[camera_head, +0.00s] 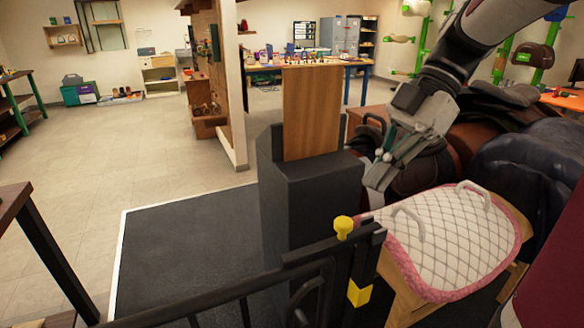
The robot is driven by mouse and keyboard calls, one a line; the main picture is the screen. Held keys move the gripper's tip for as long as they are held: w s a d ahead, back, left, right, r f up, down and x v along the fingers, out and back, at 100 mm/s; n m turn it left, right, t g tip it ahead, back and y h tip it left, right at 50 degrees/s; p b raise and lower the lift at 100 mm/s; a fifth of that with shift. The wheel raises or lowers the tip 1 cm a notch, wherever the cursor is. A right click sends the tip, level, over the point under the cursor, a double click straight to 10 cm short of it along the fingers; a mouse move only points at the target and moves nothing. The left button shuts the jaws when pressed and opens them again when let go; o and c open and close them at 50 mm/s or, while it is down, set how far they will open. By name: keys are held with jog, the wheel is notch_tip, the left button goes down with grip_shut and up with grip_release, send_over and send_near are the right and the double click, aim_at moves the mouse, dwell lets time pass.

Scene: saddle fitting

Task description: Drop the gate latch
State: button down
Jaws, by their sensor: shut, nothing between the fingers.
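A black metal gate (300,265) crosses the front of the view, its top rail ending at an upright post. The gate latch shows as a yellow knob (343,226) on top of the rail end. A yellow block (360,293) sits lower on the same post. I cannot tell how the latch parts engage behind the rail. My gripper (375,178) is shut and empty. In the picture it is above and to the right of the yellow knob, apart from it, pointing down and left.
A dark padded block (310,205) with a wooden board (311,115) stands left of my gripper. A white quilted pad with pink trim (450,240) and dark saddles (530,160) lie to the right. A black mat (190,255) and open floor are on the left.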

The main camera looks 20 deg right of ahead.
jog(key=d+r, duration=0.1)
jog(key=d, duration=0.6)
jog(key=shift+r, duration=0.25)
jog(key=shift+s, duration=0.1)
jog(key=s+a+f+m+t+h+p, duration=0.1)
jog(key=s+a+f+m+t+h, duration=0.1)
jog(key=a+m, duration=0.6)
jog(key=s+a+f+m+t+h+p, duration=0.1)
jog(key=s+a+f+m+t+h, duration=0.1)
jog(key=s+a+m, duration=0.5)
jog(key=shift+a+f+m+h, duration=0.8)
jog(key=shift+a+m+h, duration=0.35)
jog(key=shift+m+h, duration=0.4)
